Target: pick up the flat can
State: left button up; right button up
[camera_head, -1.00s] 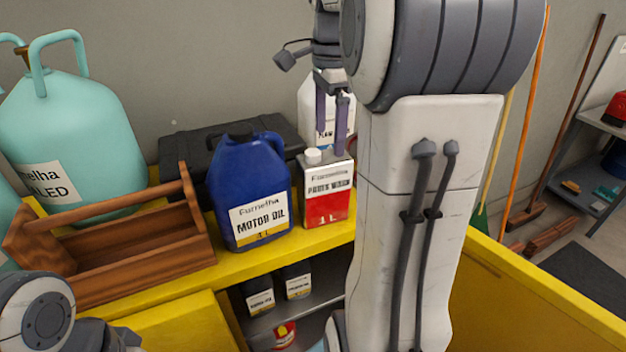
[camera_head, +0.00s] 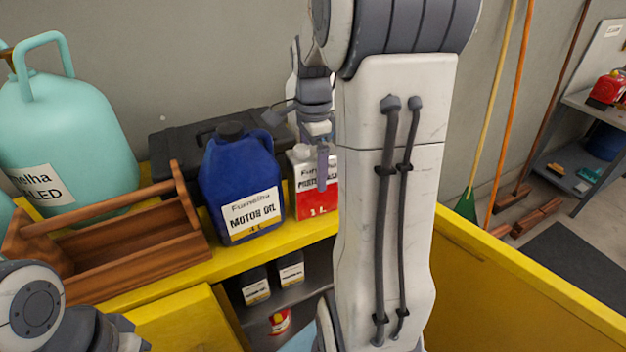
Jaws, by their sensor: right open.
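The flat can (camera_head: 305,200), white above and red below with a white cap, stands upright on the yellow cart top, right of a blue motor oil jug. My right gripper (camera_head: 322,178) points down at the can, its fingers overlapping the can's upper label in the camera_head view. Its jaws are open; one finger shows clearly and the other is hard to make out. I cannot tell whether the can is between the fingers. My right arm hides the space right of the can. Of my left arm only links show at the lower left; its gripper is out of view.
The blue motor oil jug (camera_head: 240,185) stands close on the can's left. A wooden tool caddy (camera_head: 130,250), a black case (camera_head: 180,145) and a teal tank (camera_head: 70,130) stand further left. Small bottles sit on the shelf below.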

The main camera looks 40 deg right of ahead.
grip_shut()
jog(key=shift+r, duration=0.15)
